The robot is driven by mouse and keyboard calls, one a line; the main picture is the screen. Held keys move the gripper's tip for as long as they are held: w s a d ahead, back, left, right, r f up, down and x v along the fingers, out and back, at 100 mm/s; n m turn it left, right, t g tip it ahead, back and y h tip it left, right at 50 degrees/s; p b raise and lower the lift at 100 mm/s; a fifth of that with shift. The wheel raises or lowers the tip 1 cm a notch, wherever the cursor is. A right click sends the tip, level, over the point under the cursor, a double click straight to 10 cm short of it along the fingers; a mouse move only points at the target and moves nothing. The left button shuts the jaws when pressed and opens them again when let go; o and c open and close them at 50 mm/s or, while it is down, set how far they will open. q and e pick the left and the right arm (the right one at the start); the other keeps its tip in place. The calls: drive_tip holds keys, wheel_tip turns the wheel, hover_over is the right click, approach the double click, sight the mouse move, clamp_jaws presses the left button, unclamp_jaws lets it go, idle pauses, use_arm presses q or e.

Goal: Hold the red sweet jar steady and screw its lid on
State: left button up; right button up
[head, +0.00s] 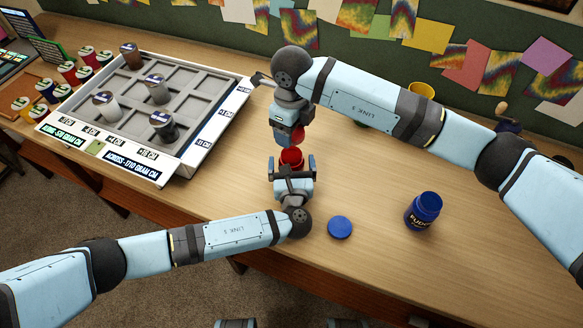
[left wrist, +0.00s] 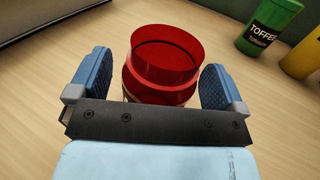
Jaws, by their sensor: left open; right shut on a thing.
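The red jar (head: 291,158) stands on the table with its open mouth up; it also shows in the left wrist view (left wrist: 163,75). My left gripper (head: 291,167) is open, low at the jar, with one finger on each side. In the left wrist view there are gaps between both fingers and the jar. My right gripper (head: 288,134) is above the jar, pointing down, shut on the red lid (head: 298,135). The lid is mostly hidden by the fingers and is apart from the jar in the head view.
A compartment tray (head: 206,137) holding several jars stands at the left. A green toffee jar (left wrist: 268,27) and a yellow jar (left wrist: 303,58) stand behind. Table around the blue lid is clear.

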use_arm(q)
drive_tip(key=c, duration=1.4)
drive_tip(key=shift+o, duration=0.2)
use_arm(e)
hover_over(292, 150)
drive_tip(key=s, duration=0.2)
drive_tip(key=shift+s+a+f, duration=0.1)
drive_tip(key=shift+f, duration=2.45)
drive_tip(key=shift+f, duration=0.1)
drive_tip(key=shift+f, duration=0.75)
drive_tip(key=shift+f, duration=0.6)
